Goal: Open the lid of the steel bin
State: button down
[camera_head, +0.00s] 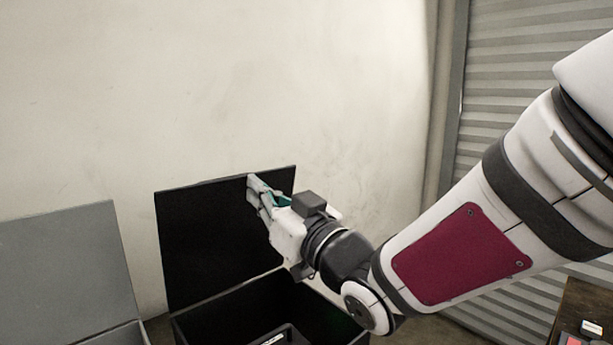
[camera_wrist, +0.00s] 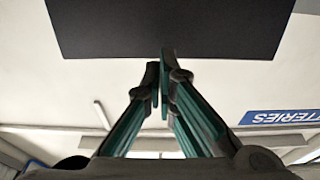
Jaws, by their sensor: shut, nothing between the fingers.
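A dark bin (camera_head: 215,322) stands low in the middle of the head view, with its black lid (camera_head: 205,235) raised, standing up near the wall. Its front is cut off by the frame. The lid also shows as a dark panel in the wrist view (camera_wrist: 170,28). To the left, a grey metal-looking panel (camera_head: 65,265), seemingly another raised lid, stands upright. I cannot tell for sure which is the steel bin. My gripper (camera_head: 253,183) is shut and empty, its fingertips in front of the black lid near its top edge. Contact is unclear. The fingertips (camera_wrist: 161,72) are together in the wrist view.
A dark object (camera_head: 285,336) lies inside the dark bin. A pale wall (camera_head: 300,80) is behind, with a ribbed shutter (camera_head: 520,60) at right. A brown surface (camera_head: 575,310) with small items is at lower right. A blue sign (camera_wrist: 278,116) shows in the wrist view.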

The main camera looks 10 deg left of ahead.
aim_at(243, 176)
jog(key=shift+p+x, duration=0.35)
jog(key=shift+x, duration=1.1)
jog(key=b+x, duration=0.2)
jog(key=x, duration=0.2)
jog(key=shift+w+b, duration=0.1)
jog(key=shift+b, duration=0.3)
jog(key=shift+w+a+r, duration=0.25)
jog(key=shift+a+r, duration=0.05)
jog(key=shift+a, duration=0.1)
jog(key=shift+s+d+f+b, duration=0.1)
jog(key=shift+b, duration=0.2)
